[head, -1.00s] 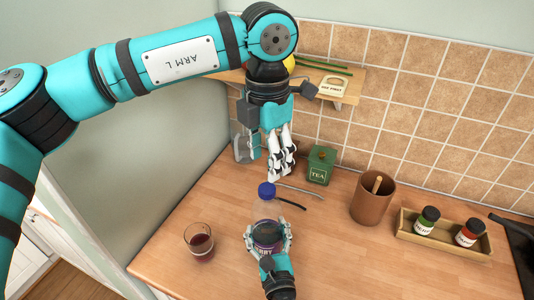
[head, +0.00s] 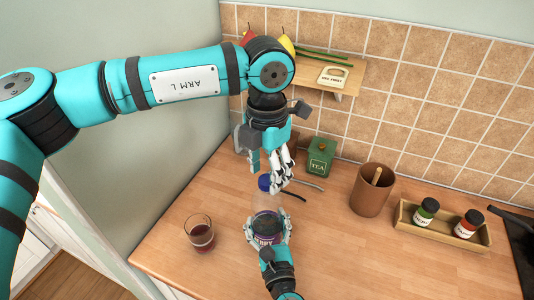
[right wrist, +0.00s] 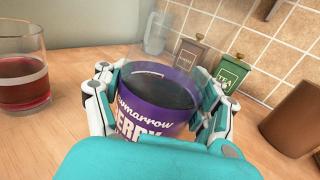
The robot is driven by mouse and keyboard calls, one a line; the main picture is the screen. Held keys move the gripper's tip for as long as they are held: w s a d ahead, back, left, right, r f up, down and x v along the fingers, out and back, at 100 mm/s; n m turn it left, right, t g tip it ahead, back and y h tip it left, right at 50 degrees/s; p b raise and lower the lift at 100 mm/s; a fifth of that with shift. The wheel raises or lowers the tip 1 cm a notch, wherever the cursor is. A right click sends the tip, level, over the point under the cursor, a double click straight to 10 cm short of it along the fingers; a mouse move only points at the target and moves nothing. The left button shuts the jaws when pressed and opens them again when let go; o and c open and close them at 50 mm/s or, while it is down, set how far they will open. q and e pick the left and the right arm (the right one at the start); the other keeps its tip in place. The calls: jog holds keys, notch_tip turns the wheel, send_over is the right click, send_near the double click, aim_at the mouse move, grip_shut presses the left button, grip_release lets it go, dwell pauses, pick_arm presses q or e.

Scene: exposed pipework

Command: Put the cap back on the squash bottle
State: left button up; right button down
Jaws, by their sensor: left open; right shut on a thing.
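The squash bottle (head: 264,226) stands upright on the counter, clear at the top with a purple label. Its label and dark contents also show in the right wrist view (right wrist: 150,112). My right gripper (head: 266,236) is shut around the bottle's lower body. A blue cap (head: 264,183) shows at the upper end of the clear bottle in the head view; I cannot tell whether it sits on the mouth or lies behind. My left gripper (head: 281,184) is open, pointing down, its fingertips close to the cap's right side. The cap does not show in the right wrist view.
A glass of red drink (head: 200,238) stands left of the bottle. A brown pot (head: 371,192) and a tray with jars (head: 410,232) stand to the right. The front right counter is clear.

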pick_arm(q)
jog(key=shift+f, duration=0.75)
jog(key=shift+c, duration=0.4)
grip_shut()
jog(key=shift+o, duration=1)
grip_release()
jog(key=shift+r, duration=0.1)
notch_tip(320, 180, up, 12)
